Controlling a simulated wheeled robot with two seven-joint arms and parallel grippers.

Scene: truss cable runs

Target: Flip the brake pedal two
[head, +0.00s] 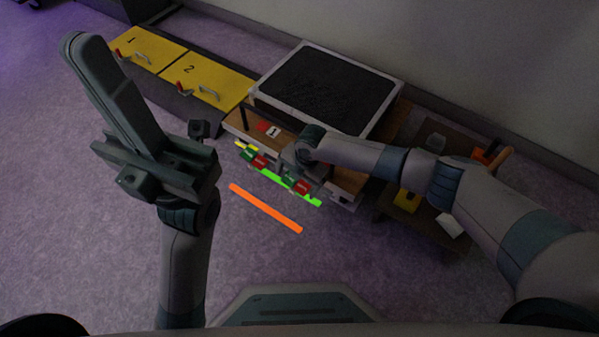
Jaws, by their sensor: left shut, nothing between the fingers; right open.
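A dark-topped case (325,88) stands on a wooden base at the center of the head view. Along the base's front edge sit two red-and-green brake pedals. The left one (260,161) is near the card marked 1 (273,131). The right one (303,187) is just below my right gripper; no number 2 label shows beside it. My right gripper (308,173) is open over the base's front edge, by the right pedal. Whether it touches the pedal I cannot tell. My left gripper (90,65) is shut, empty and raised at the left, well away from the pedals.
A green strip (312,201) runs along the base's front, and an orange strip (265,208) lies on the floor before it. Yellow panels numbered 1 (150,52) and 2 (205,82) are at upper left. A low cart (430,226) with small items stands right. The front-left floor is clear.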

